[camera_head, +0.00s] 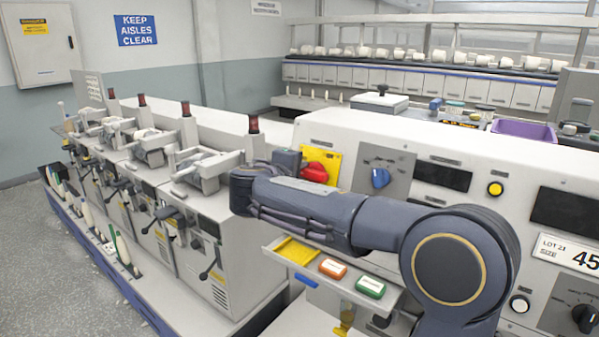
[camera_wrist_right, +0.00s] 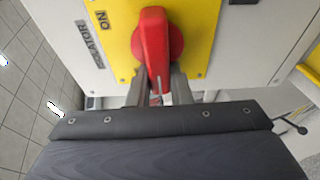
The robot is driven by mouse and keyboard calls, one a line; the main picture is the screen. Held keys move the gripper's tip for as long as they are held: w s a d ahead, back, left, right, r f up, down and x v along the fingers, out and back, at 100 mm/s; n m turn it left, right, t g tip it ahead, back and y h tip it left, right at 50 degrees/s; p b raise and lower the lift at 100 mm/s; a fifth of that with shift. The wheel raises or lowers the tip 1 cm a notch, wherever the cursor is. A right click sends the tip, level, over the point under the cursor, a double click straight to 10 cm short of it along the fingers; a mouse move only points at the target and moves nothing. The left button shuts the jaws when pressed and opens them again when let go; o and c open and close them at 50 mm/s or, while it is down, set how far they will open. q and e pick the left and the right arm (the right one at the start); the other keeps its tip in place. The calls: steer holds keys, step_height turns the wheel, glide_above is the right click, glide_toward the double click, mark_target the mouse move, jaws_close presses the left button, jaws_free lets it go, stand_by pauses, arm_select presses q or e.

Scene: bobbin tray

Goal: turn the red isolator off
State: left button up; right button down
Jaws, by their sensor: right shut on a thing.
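The red isolator (camera_head: 315,172) is a rotary handle on a yellow plate (camera_head: 331,156) on the front of the white machine. In the right wrist view the red handle (camera_wrist_right: 153,50) points down toward my gripper, on the yellow plate (camera_wrist_right: 205,25) with an "ON" label and an "ISOLATOR" label. My right gripper (camera_wrist_right: 157,90) is shut on the lower end of the red handle, one finger at each side. In the head view my right arm crosses in front of the panel and its fingertips are hard to make out. My left gripper is not in view.
A blue knob (camera_head: 380,178) and a yellow button (camera_head: 495,189) sit on the panel to the right. Below my arm a small tray (camera_head: 384,303) holds an orange and a green block. A row of winding units (camera_head: 200,215) stands left.

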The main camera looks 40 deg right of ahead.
steer(key=c, duration=1.3)
jaws_free()
steer(key=b+v, duration=0.1)
steer(key=v, duration=0.7)
steer(key=shift+f+b, duration=0.1)
steer(key=shift+b, duration=0.2)
steer(key=s+d+f+g+y, duration=0.2)
steer(key=s+f+y, duration=0.2)
steer(key=s+f, duration=0.45)
steer(key=s+a+f+m+y, duration=0.2)
steer(key=s+a+f+y, duration=0.2)
steer(key=s+a+f, duration=0.1)
steer(key=s+a+f+m+y, duration=0.3)
steer(key=s+a+f+y, duration=0.1)
steer(key=s+a+f, duration=0.1)
steer(key=s+a+f+m+y, duration=0.2)
steer(key=s+a+f+y, duration=0.2)
steer(key=s+a+f, duration=0.2)
steer(key=shift+s+f+y, duration=0.3)
steer(key=shift+f+y, duration=0.05)
steer(key=shift+y, duration=0.05)
